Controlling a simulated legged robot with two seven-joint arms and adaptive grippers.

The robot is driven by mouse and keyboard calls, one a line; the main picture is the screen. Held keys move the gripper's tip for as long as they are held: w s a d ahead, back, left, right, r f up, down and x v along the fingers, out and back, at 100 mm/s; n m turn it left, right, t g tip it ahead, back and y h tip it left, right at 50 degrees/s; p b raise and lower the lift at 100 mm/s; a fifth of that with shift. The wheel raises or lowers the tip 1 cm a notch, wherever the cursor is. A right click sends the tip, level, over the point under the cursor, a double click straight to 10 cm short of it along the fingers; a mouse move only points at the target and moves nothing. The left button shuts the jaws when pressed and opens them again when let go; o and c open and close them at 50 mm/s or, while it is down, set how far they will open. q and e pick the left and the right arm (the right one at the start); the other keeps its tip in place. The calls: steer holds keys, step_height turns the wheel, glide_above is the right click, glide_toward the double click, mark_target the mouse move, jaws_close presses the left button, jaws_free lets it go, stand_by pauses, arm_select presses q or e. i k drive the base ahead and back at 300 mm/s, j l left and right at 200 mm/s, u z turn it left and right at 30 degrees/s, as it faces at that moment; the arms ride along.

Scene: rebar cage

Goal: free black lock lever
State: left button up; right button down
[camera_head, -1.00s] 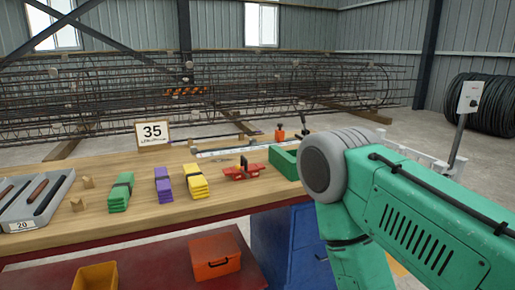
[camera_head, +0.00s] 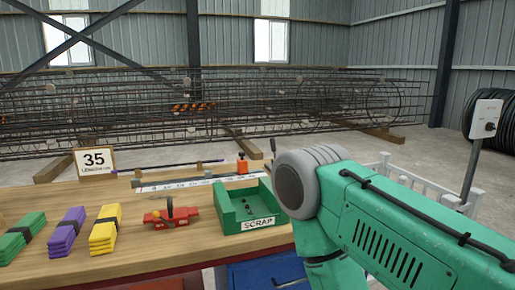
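A small red tool (camera_head: 172,218) lies on the wooden workbench, left of the green scrap tray. A short black upright piece (camera_head: 169,207), which looks like the lock lever, stands on its middle. It is too small to tell whether it is locked or free. My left arm and gripper are not in view.
The green tray labelled SCRAP (camera_head: 262,223) holds small dark bits. Green (camera_head: 22,238), purple (camera_head: 66,232) and yellow (camera_head: 105,230) bundles lie to the left. A ruler strip (camera_head: 190,182), an orange item (camera_head: 242,165) and a "35" sign (camera_head: 95,162) stand behind. The rebar cage (camera_head: 200,105) is beyond.

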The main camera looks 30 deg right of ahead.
mark_target(273, 142)
steer(key=l+u, duration=0.15)
steer(key=l, duration=0.35)
steer(key=l+u, duration=0.15)
steer(key=l, duration=0.4)
steer(key=l+u, duration=0.2)
steer(key=l, duration=0.3)
steer(key=l+u, duration=0.15)
steer(key=l, duration=0.35)
steer(key=k+l+u, duration=0.15)
steer(key=l, duration=0.35)
steer(key=k+l+u, duration=0.15)
steer(key=l, duration=0.35)
steer(key=l+u, duration=0.1)
steer(key=l, duration=0.45)
steer(key=k+l+u, duration=0.15)
steer(key=l, duration=0.4)
steer(key=l+u, duration=0.1)
steer(key=l, duration=0.4)
steer(key=k, duration=0.05)
